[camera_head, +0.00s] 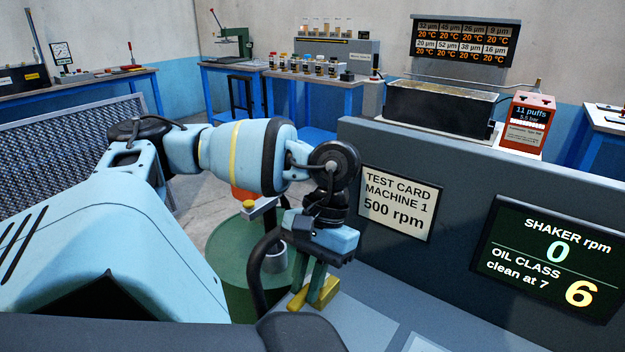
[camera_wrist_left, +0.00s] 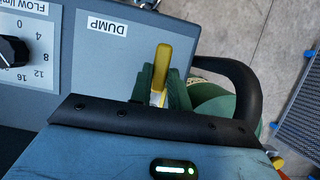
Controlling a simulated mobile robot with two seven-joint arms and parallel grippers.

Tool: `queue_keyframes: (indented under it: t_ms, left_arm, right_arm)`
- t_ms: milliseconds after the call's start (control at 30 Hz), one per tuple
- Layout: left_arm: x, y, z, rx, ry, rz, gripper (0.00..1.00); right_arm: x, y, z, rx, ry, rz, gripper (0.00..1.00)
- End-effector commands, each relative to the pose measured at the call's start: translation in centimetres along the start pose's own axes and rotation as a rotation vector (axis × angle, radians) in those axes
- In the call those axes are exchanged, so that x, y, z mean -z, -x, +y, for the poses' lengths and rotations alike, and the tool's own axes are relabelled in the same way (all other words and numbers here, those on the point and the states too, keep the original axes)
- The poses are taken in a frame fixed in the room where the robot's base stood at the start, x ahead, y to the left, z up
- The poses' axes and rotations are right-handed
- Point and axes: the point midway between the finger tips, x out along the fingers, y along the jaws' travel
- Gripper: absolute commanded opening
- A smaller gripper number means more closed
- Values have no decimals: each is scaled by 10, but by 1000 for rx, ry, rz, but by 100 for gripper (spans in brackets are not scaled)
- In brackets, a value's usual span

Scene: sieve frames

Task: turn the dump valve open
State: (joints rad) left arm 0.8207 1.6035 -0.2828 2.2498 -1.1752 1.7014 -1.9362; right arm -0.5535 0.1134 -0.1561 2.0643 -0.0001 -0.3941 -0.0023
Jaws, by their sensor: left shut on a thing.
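The dump valve's yellow handle (camera_wrist_left: 163,58) stands out beside the white DUMP label (camera_wrist_left: 106,27) in the left wrist view. It also shows low at the machine's front edge in the head view (camera_head: 327,292). My left gripper (camera_head: 311,287) has green fingers and points down at the handle. In the left wrist view its fingers (camera_wrist_left: 163,92) are shut on the handle, hiding its lower part. The valve body is mostly hidden. My right gripper is in neither view.
A black curved bar (camera_head: 257,272) runs close beside the gripper. A green drum (camera_head: 228,262) stands on the floor behind it. A panel rises to the right with a test card (camera_head: 398,204) and a display (camera_head: 548,258) reading shaker 0 rpm, oil class 6.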

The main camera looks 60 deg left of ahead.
Motion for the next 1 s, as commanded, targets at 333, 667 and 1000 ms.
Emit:
queue_keyframes:
  t_ms: [333,667,1000]
  left_arm:
    - [0,1,-2,14,-35,3,0]
    - [1,1,-2,16,-34,4,27]
    - [0,0,-2,15,-32,2,40]
  right_arm:
    - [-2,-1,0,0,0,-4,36]
    - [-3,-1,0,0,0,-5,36]
    - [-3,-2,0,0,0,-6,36]
